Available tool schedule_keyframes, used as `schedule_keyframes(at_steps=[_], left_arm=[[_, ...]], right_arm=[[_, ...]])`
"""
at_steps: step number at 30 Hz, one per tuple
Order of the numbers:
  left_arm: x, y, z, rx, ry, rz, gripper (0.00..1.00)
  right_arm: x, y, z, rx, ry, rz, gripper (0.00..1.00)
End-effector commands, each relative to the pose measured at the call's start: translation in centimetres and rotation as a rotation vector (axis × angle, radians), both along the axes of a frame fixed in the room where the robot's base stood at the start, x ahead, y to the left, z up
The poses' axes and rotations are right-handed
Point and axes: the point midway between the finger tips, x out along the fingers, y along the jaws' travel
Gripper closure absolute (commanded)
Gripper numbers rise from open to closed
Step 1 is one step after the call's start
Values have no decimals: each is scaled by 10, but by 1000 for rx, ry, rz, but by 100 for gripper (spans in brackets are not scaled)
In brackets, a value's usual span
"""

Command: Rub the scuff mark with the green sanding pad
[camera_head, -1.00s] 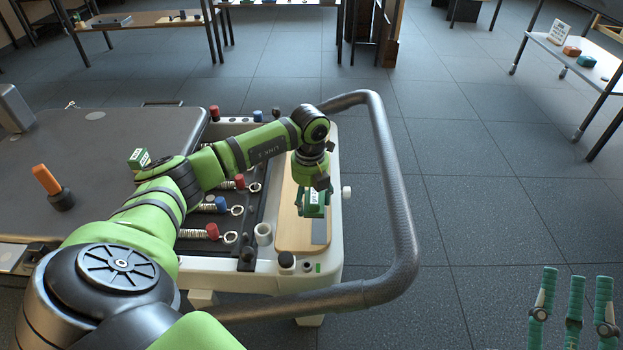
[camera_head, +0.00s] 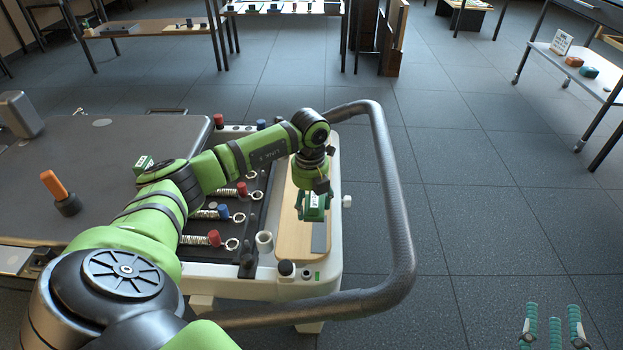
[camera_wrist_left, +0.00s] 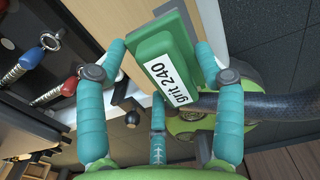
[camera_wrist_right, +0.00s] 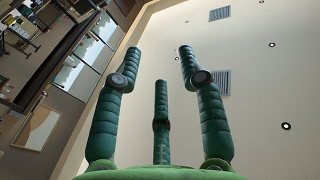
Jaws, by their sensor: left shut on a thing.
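The green sanding pad (camera_head: 316,211), with a white "grit 240" label that shows in the left wrist view (camera_wrist_left: 165,62), is in my left gripper (camera_head: 313,200). The left gripper's fingers are closed around the pad's sides. The pad is over the pale wooden board (camera_head: 291,239) at the right end of the bench; I cannot tell whether it touches. A grey patch (camera_head: 319,238) lies on the board just in front of the pad; I cannot tell whether it is the scuff mark. My right gripper (camera_wrist_right: 156,50) is open and empty, its fingers pointing up; it also shows at the head view's lower right.
A curved grey handle rail (camera_head: 399,200) wraps around the bench's right end. Springs with red and blue ends (camera_head: 215,238) lie left of the board.

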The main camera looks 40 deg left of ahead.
Motion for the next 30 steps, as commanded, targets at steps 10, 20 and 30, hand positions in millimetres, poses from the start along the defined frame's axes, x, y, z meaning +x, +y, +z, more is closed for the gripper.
schedule_keyframes(at_steps=[10,20,30], left_arm=[[0,4,8,-1,-1,1,58],[-1,8,14,-1,-1,1,58],[-1,11,20,-1,-1,1,58]], right_arm=[[2,-8,-29,-37,148,-25,60],[-1,-17,-56,-71,288,-47,60],[-8,-27,-83,-105,431,-69,60]])
